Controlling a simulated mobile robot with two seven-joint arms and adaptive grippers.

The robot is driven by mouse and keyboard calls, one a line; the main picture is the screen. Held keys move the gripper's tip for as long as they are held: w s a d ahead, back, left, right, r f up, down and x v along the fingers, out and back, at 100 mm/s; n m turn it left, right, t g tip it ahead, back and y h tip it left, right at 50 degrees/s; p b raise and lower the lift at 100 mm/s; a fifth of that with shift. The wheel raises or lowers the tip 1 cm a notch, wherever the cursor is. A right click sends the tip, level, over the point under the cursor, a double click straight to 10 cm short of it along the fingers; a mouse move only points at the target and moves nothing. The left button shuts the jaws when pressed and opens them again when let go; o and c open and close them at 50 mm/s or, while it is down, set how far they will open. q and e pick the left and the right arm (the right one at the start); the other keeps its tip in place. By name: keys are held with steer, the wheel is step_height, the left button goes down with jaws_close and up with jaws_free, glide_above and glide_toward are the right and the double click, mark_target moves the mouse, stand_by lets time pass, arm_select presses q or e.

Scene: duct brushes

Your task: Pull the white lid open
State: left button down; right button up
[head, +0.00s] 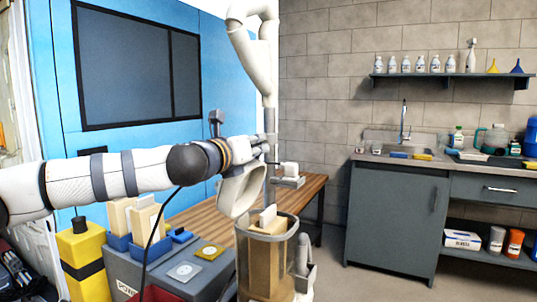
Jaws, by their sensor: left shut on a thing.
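My left arm comes in from the left, and my left gripper (258,150) is shut at the white upright pipe. A white, oval, hollow piece (229,196), which looks like the white lid, hangs tilted just below the gripper. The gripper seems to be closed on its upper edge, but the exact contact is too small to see. The white pipe (259,65) with elbows rises behind the gripper. Below the lid stands a clear container (266,268) with a grey rim and tan contents. I cannot make out my right gripper.
A wooden bench (190,215) runs behind the arm. A dark cabinet (392,215) with a sink stands at the right. Open floor shows between bench and cabinet.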

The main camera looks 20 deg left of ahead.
arm_select(q)
steer(key=shift+a+r+n, duration=0.1)
steer(key=shift+a+n, duration=0.5)
steer(key=shift+a, duration=0.3)
steer(key=c, duration=1.7)
jaws_free()
steer(key=s, duration=1.2)
steer(key=shift+a+r, duration=0.15)
steer(key=shift+a, duration=0.05)
